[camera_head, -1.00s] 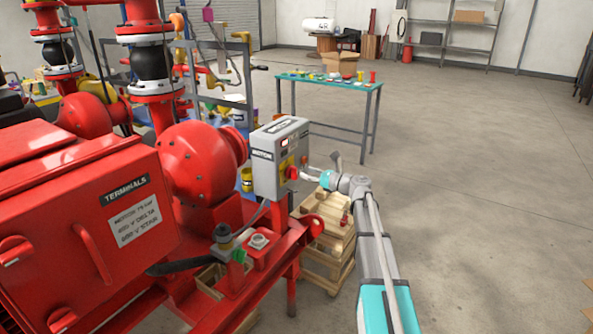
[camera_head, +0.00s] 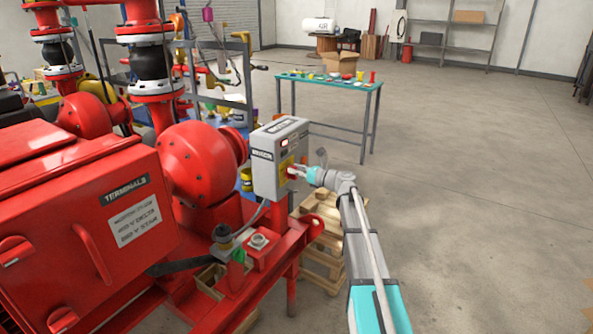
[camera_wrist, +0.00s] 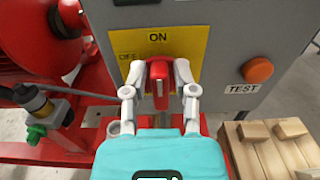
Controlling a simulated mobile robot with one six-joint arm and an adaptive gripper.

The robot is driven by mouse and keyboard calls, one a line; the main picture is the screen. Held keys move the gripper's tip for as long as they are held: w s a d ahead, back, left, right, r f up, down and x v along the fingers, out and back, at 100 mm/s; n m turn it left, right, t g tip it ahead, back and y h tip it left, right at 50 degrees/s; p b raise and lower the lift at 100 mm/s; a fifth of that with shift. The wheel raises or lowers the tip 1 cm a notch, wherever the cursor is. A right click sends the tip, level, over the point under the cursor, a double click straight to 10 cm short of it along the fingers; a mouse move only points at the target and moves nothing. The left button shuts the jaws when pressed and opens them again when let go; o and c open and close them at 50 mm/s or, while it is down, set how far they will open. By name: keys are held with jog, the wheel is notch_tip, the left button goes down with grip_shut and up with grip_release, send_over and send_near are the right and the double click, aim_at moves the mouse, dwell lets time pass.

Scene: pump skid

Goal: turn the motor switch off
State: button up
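The motor switch is a red handle (camera_wrist: 159,82) on a yellow plate (camera_wrist: 185,43) on the front of a grey control box (camera_head: 264,172). In the wrist view the handle stands upright, in line with the ON label above it; the OFF label is at the left, partly hidden. My gripper (camera_wrist: 160,80) faces the plate with one fingertip on each side of the handle. The fingers are apart, with narrow gaps seeming to show beside the handle. In the head view my gripper (camera_head: 299,172) is at the box front and hides most of the switch.
An orange TEST button (camera_wrist: 258,69) is right of the switch. A red terminal box (camera_head: 90,220) and pump (camera_head: 195,160) stand left. Stacked wooden pallets (camera_head: 325,240) stand below the box. A teal-topped table (camera_head: 330,80) is behind; the floor to the right is clear.

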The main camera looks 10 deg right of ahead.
grip_shut()
jog(key=shift+n, duration=0.3)
jog(key=n, duration=0.4)
jog(key=shift+s+a, duration=0.25)
jog(key=shift+s+a+f+n+b, duration=0.15)
jog(key=shift+f+n+b, duration=0.2)
jog(key=shift+n, duration=1.9)
jog(key=shift+s+a+f+n+b, duration=0.15)
jog(key=shift+f+n+b, duration=0.15)
jog(key=shift+n, duration=2)
jog(key=shift+s+a+f+n+b, duration=0.15)
jog(key=shift+f+n+b, duration=0.2)
jog(key=shift+n, duration=1.9)
